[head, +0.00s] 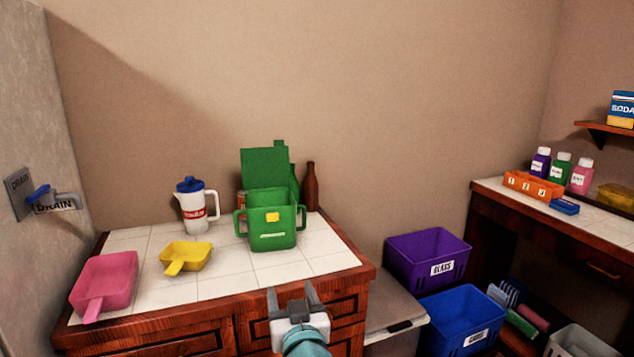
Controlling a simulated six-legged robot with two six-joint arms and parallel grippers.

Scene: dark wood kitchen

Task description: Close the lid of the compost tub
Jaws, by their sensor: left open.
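The green compost tub (272,236) stands on the white tiled counter against the back wall. Its green lid (265,164) is open and stands upright at the rear of the tub, with a small tab on top. The tub has a side handle on each side and a yellow patch on its front. My left gripper (292,291) is in front of the counter's front edge, lower in the picture than the tub. Its two fingers are apart with nothing between them. My right gripper is not in view.
A white jug (195,207), a yellow scoop (186,257) and a pink scoop (105,284) are left of the tub. A brown bottle (310,187) stands behind it. Purple (428,260) and blue (462,321) bins are at right. Tiles in front of the tub are clear.

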